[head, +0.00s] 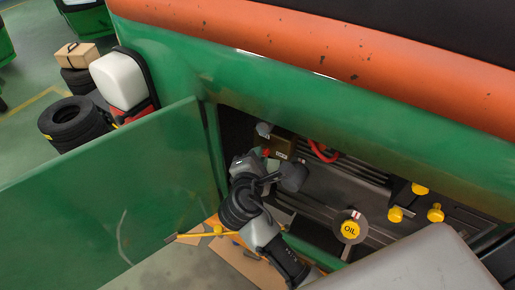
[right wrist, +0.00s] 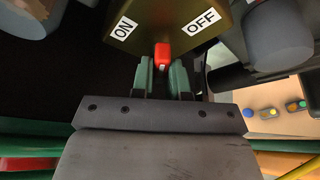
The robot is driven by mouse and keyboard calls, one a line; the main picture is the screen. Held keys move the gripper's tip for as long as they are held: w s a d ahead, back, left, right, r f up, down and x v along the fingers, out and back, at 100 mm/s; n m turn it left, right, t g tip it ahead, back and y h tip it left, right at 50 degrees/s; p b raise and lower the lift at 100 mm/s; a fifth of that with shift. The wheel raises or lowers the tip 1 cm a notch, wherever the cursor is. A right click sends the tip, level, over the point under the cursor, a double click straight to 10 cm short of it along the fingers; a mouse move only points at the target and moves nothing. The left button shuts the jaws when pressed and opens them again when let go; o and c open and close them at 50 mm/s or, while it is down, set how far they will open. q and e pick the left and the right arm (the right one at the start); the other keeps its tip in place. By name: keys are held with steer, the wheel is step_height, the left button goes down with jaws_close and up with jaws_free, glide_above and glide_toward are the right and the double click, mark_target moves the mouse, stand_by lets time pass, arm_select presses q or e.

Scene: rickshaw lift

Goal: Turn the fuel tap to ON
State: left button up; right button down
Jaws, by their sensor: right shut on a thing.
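The fuel tap's red lever (right wrist: 162,54) sits between the two green fingers of my right gripper (right wrist: 164,78) in the right wrist view. The gripper is shut on it. The lever lies below the brown tap box (right wrist: 160,28), between its ON label (right wrist: 124,28) and OFF label (right wrist: 201,20); most of the lever is hidden by the fingers. In the head view my right gripper (head: 264,158) reaches into the engine bay at the tap box (head: 278,146), where the labels are too small to read. My left gripper is not in view.
The open green door (head: 110,190) stands left of the bay. A yellow OIL cap (head: 350,230), several yellow knobs (head: 395,214) and a red hose (head: 322,153) lie to the right. The orange-and-green body edge (head: 330,50) overhangs the bay. Tyres (head: 72,122) stand behind.

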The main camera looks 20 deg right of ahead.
stand_by(0.4)
steer(key=c, duration=1.1)
jaws_free()
steer(key=shift+b+v, duration=1.5)
steer(key=shift+v, duration=3.85)
